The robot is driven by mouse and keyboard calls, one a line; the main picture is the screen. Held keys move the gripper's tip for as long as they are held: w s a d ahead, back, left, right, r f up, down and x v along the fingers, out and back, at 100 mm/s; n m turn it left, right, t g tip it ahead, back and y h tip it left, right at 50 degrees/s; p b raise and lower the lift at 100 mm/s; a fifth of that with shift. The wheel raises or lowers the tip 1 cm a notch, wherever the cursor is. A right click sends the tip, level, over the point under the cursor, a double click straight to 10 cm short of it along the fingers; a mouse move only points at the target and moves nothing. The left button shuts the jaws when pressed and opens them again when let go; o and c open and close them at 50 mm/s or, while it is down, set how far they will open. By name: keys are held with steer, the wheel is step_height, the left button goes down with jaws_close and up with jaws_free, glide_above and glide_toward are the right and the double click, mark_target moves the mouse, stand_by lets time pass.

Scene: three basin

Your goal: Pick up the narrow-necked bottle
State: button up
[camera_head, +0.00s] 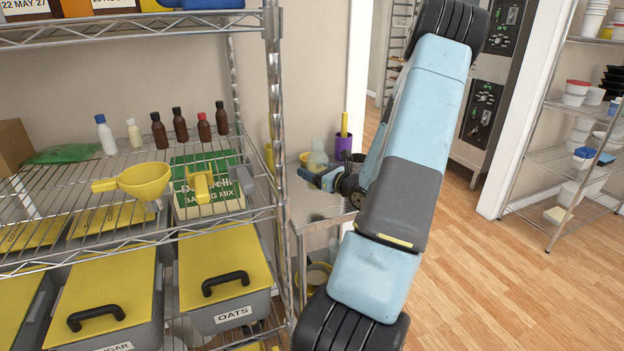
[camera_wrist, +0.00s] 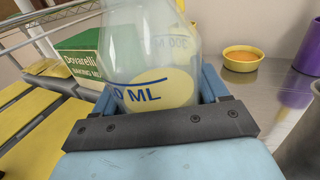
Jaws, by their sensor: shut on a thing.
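A clear bottle (camera_wrist: 150,45) with blue ML markings stands between the fingers of my gripper (camera_wrist: 158,92) in the wrist view. Its top is cut off by the frame edge, and its base is hidden behind the gripper. A yellow patch shows through its clear wall. In the head view the bottle (camera_head: 317,158) shows small above my gripper (camera_head: 322,178), over the metal side table (camera_head: 318,208). My gripper is shut on the bottle. I cannot tell whether its base touches the table.
A purple container (camera_head: 343,147) and a small yellow bowl (camera_wrist: 240,58) stand close by on the table. At the left, a wire shelf rack (camera_head: 277,130) holds several small bottles, a yellow funnel (camera_head: 145,181) and a green baking mix box (camera_head: 205,207).

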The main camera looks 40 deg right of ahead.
steer(key=shift+r, duration=5.8)
steer(key=shift+r, duration=0.1)
steer(key=o, duration=0.8)
steer(key=shift+c, duration=0.2)
steer(key=c, duration=1.1)
steer(key=shift+o, duration=0.2)
steer(key=shift+a, duration=0.1)
